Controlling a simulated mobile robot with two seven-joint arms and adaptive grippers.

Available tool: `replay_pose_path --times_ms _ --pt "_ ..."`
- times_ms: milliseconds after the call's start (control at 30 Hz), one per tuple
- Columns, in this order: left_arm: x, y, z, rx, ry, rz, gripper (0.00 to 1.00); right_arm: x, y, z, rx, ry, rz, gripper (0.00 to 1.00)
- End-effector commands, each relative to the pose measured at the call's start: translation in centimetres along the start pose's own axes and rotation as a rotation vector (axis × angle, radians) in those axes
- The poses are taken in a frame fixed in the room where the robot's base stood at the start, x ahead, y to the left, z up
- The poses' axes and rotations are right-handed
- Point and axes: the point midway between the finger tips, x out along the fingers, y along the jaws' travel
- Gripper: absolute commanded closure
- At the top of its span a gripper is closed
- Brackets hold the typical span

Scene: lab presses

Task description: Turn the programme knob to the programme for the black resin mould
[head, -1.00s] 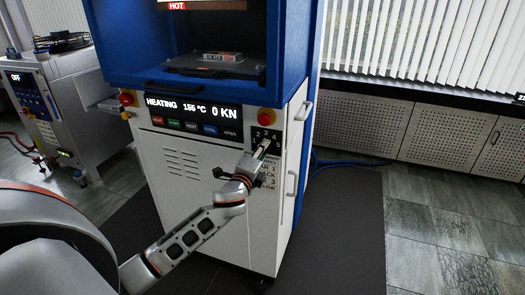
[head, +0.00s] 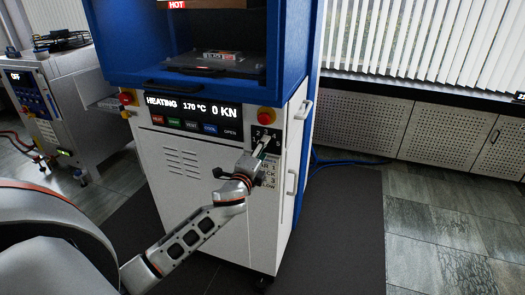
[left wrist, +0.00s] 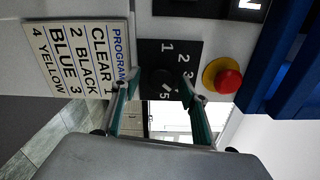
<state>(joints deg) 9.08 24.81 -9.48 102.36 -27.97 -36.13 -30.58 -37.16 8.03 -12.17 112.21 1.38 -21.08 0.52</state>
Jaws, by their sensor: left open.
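The programme knob (left wrist: 163,82) is round and black, on a black plate (left wrist: 196,50) numbered 1 to 5 in white. A pale mark shows on its side toward the 5, but I cannot tell its exact setting. A programme card (left wrist: 75,60) beside the plate reads clear 1, black 2, blue 3, yellow 4. My left gripper (left wrist: 160,79) is open, its teal-edged fingers on either side of the knob; contact cannot be judged. In the head view my left gripper (head: 264,146) covers the knob on the press front. My right gripper is not in view.
A red emergency button (left wrist: 222,76) on a yellow base sits close to the numbered plate. The press display (head: 192,107) reads heating, 170 °C, 0 kN. A mould (head: 222,54) lies inside the press. Another machine (head: 45,100) stands at left.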

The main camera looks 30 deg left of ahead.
Motion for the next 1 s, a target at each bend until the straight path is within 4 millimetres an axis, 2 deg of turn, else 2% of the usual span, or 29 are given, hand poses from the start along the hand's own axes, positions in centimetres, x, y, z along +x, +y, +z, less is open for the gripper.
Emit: replay_pose_path --times_ms 133,233,500,700,833,1000 --pt "-0.5 0.1 0.0 0.000 0.001 0.000 0.56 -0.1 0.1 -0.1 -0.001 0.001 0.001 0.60" --pt "-1.7 0.1 -0.1 0.000 0.002 0.000 0.56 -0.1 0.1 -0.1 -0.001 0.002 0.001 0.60" --pt "-7.1 0.1 0.0 -0.001 0.001 0.002 0.56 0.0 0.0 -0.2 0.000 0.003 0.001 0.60" --pt "-10.3 0.1 0.0 -0.001 0.000 0.002 0.56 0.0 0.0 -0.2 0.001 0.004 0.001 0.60" --pt "-11.5 0.1 0.0 0.000 -0.001 0.001 0.56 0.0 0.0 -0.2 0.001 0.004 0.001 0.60" --pt "-12.1 0.0 0.0 0.000 -0.001 0.000 0.56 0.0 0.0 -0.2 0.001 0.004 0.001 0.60"
